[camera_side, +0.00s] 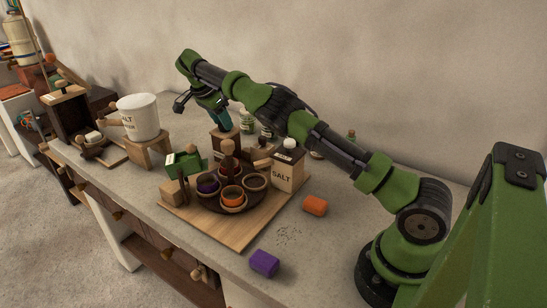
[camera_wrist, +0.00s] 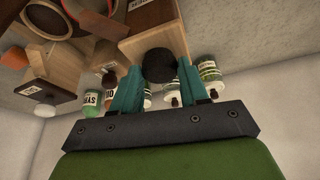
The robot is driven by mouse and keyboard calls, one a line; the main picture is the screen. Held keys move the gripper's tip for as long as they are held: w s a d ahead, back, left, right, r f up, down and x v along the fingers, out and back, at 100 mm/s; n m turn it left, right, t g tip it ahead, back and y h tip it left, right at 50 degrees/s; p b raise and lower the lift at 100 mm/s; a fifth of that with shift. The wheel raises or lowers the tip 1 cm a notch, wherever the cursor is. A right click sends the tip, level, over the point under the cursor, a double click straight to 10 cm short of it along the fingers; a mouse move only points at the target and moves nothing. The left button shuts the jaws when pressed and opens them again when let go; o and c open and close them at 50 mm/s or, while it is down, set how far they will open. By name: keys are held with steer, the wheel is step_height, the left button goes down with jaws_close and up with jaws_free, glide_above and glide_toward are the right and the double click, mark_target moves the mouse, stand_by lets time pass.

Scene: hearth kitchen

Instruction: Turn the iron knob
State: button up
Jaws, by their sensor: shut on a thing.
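The iron knob (camera_wrist: 159,63) is a dark, round piece on the top of a wooden block (camera_wrist: 152,28) in the wrist view. My gripper (camera_wrist: 158,80) has its two teal fingers on either side of the knob and is shut on it. In the side view my gripper (camera_side: 222,124) points down at the wooden block (camera_side: 225,142) at the back of the worktop. The knob is hidden by the fingers there. I cannot tell how far the knob is turned.
A round dark tray (camera_side: 262,212) with several small bowls stands in front of the block. A salt box (camera_side: 288,172) is to its right, and green-labelled jars (camera_side: 247,122) stand behind. A white bucket (camera_side: 139,117) is at left. Orange (camera_side: 315,205) and purple (camera_side: 264,263) pieces lie at front right.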

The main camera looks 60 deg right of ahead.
steer(key=o, duration=1.1)
steer(key=shift+c, duration=0.2)
